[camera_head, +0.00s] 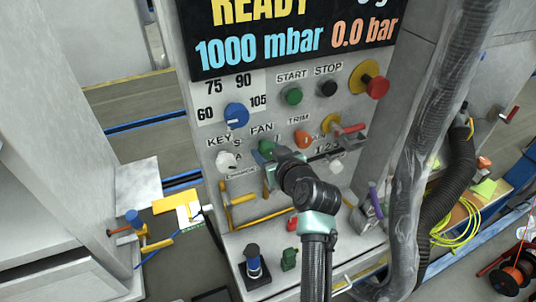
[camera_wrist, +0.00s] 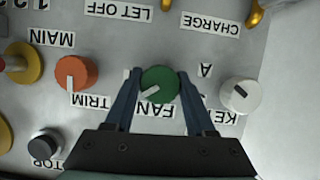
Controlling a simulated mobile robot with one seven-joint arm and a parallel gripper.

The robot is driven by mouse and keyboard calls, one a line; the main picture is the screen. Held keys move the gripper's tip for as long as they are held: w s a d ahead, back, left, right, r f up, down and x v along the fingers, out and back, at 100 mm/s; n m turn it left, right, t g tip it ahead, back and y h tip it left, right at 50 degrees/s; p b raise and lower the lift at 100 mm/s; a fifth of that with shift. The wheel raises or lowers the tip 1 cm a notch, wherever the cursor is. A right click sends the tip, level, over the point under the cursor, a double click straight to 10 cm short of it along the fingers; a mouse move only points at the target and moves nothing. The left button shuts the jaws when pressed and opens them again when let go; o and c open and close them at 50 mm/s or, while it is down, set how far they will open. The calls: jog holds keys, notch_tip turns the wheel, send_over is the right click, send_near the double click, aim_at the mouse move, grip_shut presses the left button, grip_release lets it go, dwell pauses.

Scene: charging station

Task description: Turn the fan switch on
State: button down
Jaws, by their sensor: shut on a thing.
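The fan switch (camera_wrist: 160,84) is a round green knob with a pale pointer mark, above the upside-down FAN label in the wrist view. My gripper (camera_wrist: 157,83) has one blue finger on each side of this knob and is shut on it. The pointer slants toward the lower left in the wrist view. In the head view the green fan switch (camera_head: 266,147) is partly hidden by my gripper (camera_head: 272,153) on the grey panel below the FAN label.
The white KEY knob (camera_wrist: 240,96) and orange TRIM knob (camera_wrist: 75,73) flank the fan switch. A blue dial (camera_head: 236,115), green START button (camera_head: 292,96) and red-yellow knob (camera_head: 376,87) are higher up. A thick grey hose (camera_head: 425,130) hangs at right.

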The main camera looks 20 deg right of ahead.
jog(key=m+y+b, duration=0.2)
jog(key=m, duration=0.1)
jog(key=shift+f, duration=0.15)
jog(key=shift+m+y+b, duration=0.65)
jog(key=shift+m+y, duration=0.05)
jog(key=shift+m, duration=0.3)
jog(key=shift+c, duration=1.3)
grip_release()
jog(key=b+v, duration=0.1)
jog(key=v, duration=1.2)
jog(key=shift+d, duration=0.1)
